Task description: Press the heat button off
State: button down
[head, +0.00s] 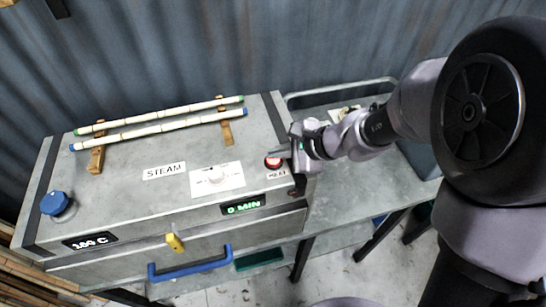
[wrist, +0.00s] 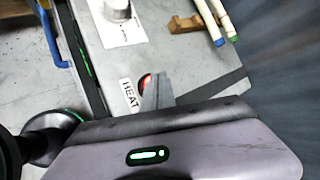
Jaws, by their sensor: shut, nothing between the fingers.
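The red heat button (head: 273,162) sits on the top of the grey steam box (head: 120,200), near its right end, above a HEAT label (head: 277,175). In the wrist view the red button (wrist: 146,82) is partly hidden behind my fingers, beside the HEAT label (wrist: 129,95). My gripper (head: 284,154) is shut and empty, its fingertips at the button. In the wrist view the closed fingers (wrist: 158,90) overlap the button. I cannot tell whether they touch it or whether it is pressed in.
Two rattan poles (head: 160,123) rest on wooden supports on the box. A dial (head: 217,177), a blue knob (head: 55,204), displays reading "0 MIN" (head: 243,205) and about 100 C (head: 90,240), and a blue handle (head: 190,268) are also there. A grey table (head: 350,200) stands to the right.

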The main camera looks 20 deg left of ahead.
aim_at(277, 161)
dwell(0.5)
jog(key=shift+f+b, duration=0.5)
jog(key=shift+b, duration=0.25)
jog(key=shift+r, duration=0.15)
jog(key=shift+r+p, duration=2.5)
jog(key=shift+r, duration=1)
jog(key=shift+f, duration=0.15)
